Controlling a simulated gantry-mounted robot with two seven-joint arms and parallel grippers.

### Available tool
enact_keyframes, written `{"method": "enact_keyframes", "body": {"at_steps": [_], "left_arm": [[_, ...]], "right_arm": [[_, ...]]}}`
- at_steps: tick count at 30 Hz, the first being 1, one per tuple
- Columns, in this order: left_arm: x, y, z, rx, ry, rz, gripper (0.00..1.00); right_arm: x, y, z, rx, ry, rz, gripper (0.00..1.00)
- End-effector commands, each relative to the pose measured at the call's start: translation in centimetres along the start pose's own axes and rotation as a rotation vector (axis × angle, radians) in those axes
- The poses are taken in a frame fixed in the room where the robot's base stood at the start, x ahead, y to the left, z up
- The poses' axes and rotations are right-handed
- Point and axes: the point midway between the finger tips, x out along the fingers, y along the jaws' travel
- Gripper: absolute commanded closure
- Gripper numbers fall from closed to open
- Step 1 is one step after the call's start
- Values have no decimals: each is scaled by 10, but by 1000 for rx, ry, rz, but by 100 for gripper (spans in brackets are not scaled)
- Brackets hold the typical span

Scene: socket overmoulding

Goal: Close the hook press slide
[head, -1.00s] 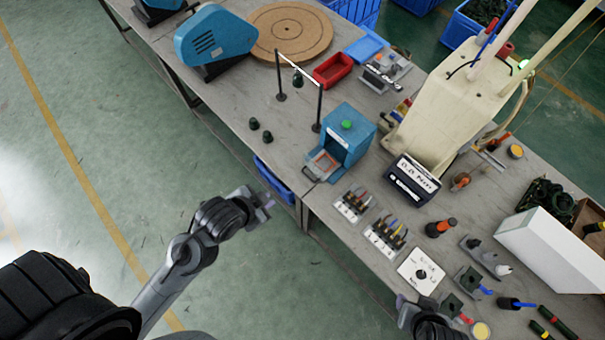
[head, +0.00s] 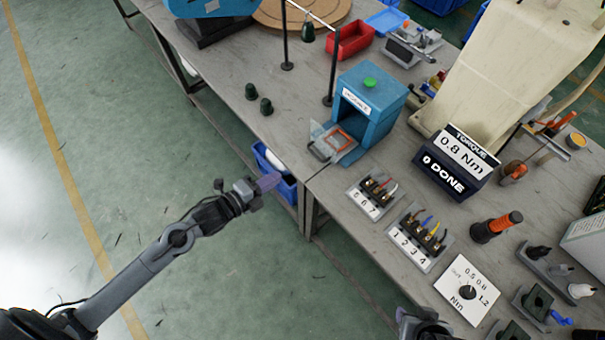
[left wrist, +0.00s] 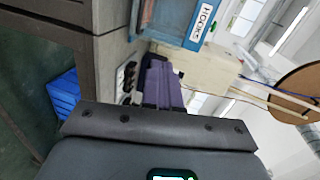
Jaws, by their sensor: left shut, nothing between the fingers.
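The blue hook press (head: 372,100) stands at the near table edge with a green button on top. Its slide (head: 332,142), a grey tray with an orange-edged frame, sticks out of the front opening toward the edge. My left gripper (head: 268,182), with purple fingers, is shut and empty. In the head view it appears left of and below the slide, apart from it. In the left wrist view the fingers (left wrist: 158,82) show below the press (left wrist: 185,22); the slide is hard to make out there. Only part of my right gripper (head: 425,325) shows at the bottom edge.
A blue bin (head: 275,172) hangs beside the table below the edge. Two dark green hooks (head: 259,98) stand left of the press, near thin posts. Numbered wire holders (head: 420,238) and a torque display (head: 455,162) lie right of it.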

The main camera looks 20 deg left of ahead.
Motion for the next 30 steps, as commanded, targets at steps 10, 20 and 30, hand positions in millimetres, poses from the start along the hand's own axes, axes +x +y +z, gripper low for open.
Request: {"method": "enact_keyframes", "body": {"at_steps": [10,20,30], "left_arm": [[21,48,21,62,1,-11,100],[48,47,21,61,0,-17,100],[111,47,21,60,-1,-17,100]], "right_arm": [[64,-2,20,0,1,-1,57],[70,-2,22,-2,3,1,57],[83,-1,26,-6,2,5,57]]}}
